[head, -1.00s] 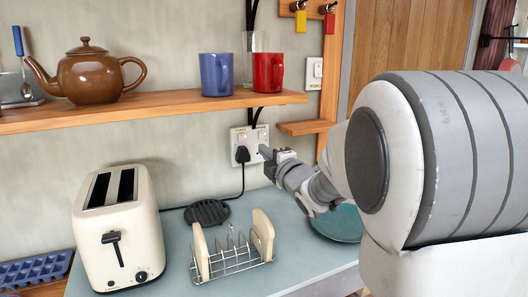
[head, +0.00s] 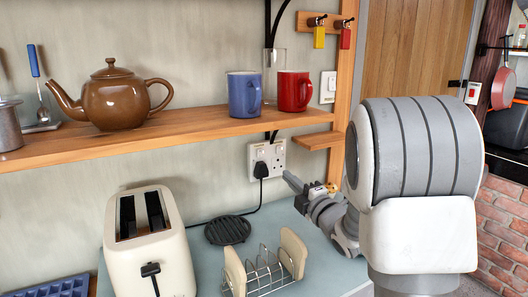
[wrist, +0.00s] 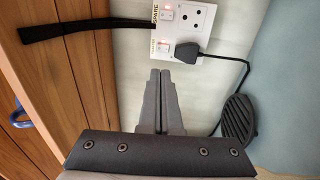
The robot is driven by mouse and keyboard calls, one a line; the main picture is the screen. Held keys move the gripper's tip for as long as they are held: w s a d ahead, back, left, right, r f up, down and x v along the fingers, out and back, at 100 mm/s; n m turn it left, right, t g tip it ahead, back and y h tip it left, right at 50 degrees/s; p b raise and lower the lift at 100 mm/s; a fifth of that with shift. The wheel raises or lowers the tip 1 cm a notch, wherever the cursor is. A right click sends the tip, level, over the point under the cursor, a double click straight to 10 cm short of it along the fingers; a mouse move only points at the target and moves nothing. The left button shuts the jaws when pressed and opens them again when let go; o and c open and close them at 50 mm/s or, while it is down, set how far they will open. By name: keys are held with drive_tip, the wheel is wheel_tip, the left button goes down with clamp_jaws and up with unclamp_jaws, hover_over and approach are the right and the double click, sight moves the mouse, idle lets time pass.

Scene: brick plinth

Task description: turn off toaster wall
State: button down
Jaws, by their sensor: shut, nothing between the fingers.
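The white double wall socket (head: 266,157) is on the wall under the shelf; it shows sideways in the wrist view (wrist: 198,14). A black plug (wrist: 197,54) sits in one outlet; the other outlet is empty.
A wooden shelf (head: 190,131) above holds a brown teapot (head: 115,97), a blue mug (head: 243,93) and a red mug (head: 294,91). A toast rack (head: 264,272) and a black trivet (head: 228,230) are on the counter. The plug's cable runs down past the trivet.

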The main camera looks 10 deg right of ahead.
sight(261, 152)
drive_tip(key=shift+s+f, duration=0.1)
drive_tip(key=shift+s, duration=0.05)
idle(0.4)
drive_tip(key=p+x, duration=0.1)
drive_tip(key=x, duration=1.2)
drive_tip(key=shift+w+a, duration=0.15)
drive_tip(key=shift+w, duration=0.3)
